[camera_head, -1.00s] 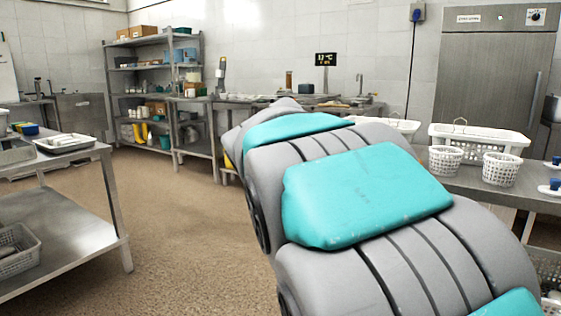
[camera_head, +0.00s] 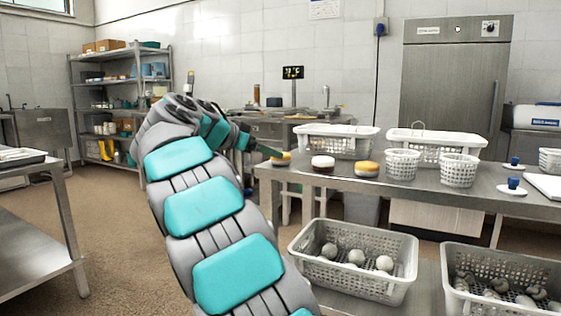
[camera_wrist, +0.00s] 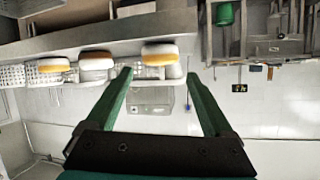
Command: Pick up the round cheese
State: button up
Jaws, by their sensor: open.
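Three round cheese-like pieces stand in a row on the steel table. The left one, orange-topped with a pale base (camera_head: 283,159), is closest to my gripper (camera_head: 266,151). The middle one has a pale top and dark side (camera_head: 322,164); the right one is orange-topped (camera_head: 367,170). The upside-down wrist view shows the nearest cheese (camera_wrist: 160,53) just beyond and between the fingertips of my open, empty gripper (camera_wrist: 158,75). The other two (camera_wrist: 96,61) (camera_wrist: 53,65) lie to its left there. The head view does not show whether the fingers touch the nearest cheese.
White perforated baskets (camera_head: 403,164) stand right of the cheeses, with larger ones (camera_head: 340,131) behind. Blue-knobbed items (camera_head: 513,184) are further right. Below the tabletop (camera_head: 300,176), grey crates (camera_head: 300,243) hold pale round pieces. Floor is clear at left.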

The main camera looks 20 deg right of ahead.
jog(key=shift+f+x, duration=0.15)
jog(key=shift+x, duration=1.4)
jog(key=shift+f+x, duration=0.2)
jog(key=shift+x, duration=1.3)
jog(key=shift+a, duration=0.15)
jog(key=c, duration=1.2)
